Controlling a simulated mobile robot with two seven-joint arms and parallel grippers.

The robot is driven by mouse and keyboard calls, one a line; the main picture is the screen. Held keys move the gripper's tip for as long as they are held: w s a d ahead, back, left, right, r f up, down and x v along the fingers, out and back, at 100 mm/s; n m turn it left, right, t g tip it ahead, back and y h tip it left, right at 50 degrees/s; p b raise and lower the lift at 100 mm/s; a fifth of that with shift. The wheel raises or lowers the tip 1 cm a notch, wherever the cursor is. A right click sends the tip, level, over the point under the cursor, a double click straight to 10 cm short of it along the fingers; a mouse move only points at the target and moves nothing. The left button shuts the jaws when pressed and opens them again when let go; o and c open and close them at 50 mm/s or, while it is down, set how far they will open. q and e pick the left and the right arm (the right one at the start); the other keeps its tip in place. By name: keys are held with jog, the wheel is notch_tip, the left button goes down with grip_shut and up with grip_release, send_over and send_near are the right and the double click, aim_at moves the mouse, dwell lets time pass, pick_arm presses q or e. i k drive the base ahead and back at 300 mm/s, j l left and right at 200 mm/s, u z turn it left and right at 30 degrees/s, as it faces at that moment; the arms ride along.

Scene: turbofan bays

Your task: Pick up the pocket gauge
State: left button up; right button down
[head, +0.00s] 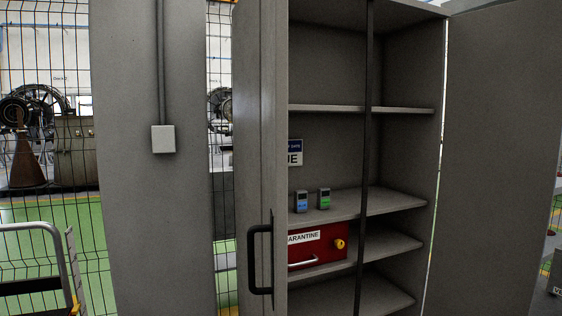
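Two small grey handheld devices stand upright on the middle shelf (385,204) of an open grey cabinet. The left device (301,201) has a blue lower face, and the right device (324,198) has a green one. Both have a dark display at the top. They stand side by side with a small gap, near the shelf's left part. Either could be the pocket gauge; their markings are too small to read. Neither of my grippers is in view.
The cabinet's left door (261,130), with a black handle (260,260), and right door (500,150) stand open. A dark vertical bar (369,130) crosses the shelves. A red quarantine box (318,247) sits below the devices. A cart (40,228) stands lower left.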

aim_at(323, 194)
jog(key=i+l+u, duration=0.15)
jog(key=l, duration=0.25)
jog(key=l+u, duration=0.1)
jog(key=l, duration=0.35)
jog(key=i+l+z, duration=0.2)
jog(key=i+l, duration=0.3)
jog(key=i+l+u, duration=0.5)
jog(key=l+u, duration=0.2)
